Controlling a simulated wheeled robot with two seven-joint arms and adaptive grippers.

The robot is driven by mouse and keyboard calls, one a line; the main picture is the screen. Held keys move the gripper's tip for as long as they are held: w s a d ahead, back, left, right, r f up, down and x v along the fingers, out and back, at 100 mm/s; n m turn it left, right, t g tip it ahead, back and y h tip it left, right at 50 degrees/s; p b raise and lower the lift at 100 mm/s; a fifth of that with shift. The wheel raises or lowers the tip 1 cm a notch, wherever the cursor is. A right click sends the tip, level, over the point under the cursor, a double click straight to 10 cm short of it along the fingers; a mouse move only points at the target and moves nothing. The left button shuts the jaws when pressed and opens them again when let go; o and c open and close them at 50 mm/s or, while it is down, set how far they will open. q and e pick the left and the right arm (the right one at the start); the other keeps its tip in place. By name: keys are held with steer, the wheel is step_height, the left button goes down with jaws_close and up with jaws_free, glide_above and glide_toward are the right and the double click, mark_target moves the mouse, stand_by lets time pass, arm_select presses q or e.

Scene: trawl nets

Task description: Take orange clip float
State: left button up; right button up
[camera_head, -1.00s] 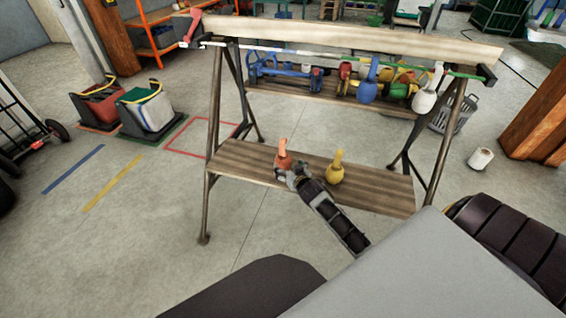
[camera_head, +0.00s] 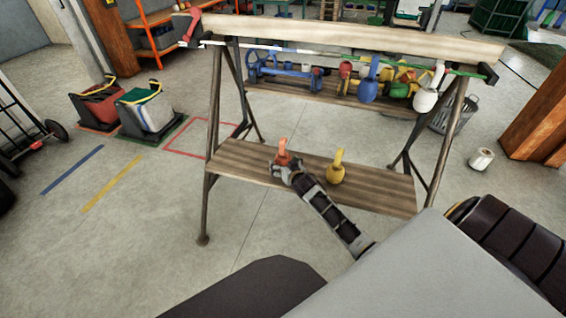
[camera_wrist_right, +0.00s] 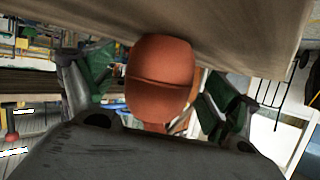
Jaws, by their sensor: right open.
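The orange clip float (camera_head: 282,153) stands on the left half of the stand's lower wooden shelf (camera_head: 228,160). My right gripper (camera_head: 286,169) is at the float, on its near side, with its jaws open. In the right wrist view the float (camera_wrist_right: 158,75) fills the space between the two spread fingers (camera_wrist_right: 155,95). My left gripper is not in view.
A yellow clip float (camera_head: 336,168) stands on the same shelf, close to the right of my arm. A blue float (camera_head: 367,88) and a white float (camera_head: 426,98) hang from the pole above.

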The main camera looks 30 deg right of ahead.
steer(key=shift+w+d+f, duration=0.1)
steer(key=shift+w+f, duration=0.2)
steer(key=shift+w, duration=0.35)
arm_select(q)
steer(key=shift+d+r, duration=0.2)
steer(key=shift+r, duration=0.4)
arm_select(e)
steer(key=shift+c, duration=0.2)
steer(key=c, duration=1.1)
steer(key=shift+c, duration=0.2)
steer(key=shift+r, duration=0.15)
steer(key=shift+r, duration=1)
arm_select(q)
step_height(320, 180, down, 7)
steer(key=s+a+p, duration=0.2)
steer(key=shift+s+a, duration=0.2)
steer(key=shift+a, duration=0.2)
arm_select(e)
steer(key=shift+r, duration=3.9)
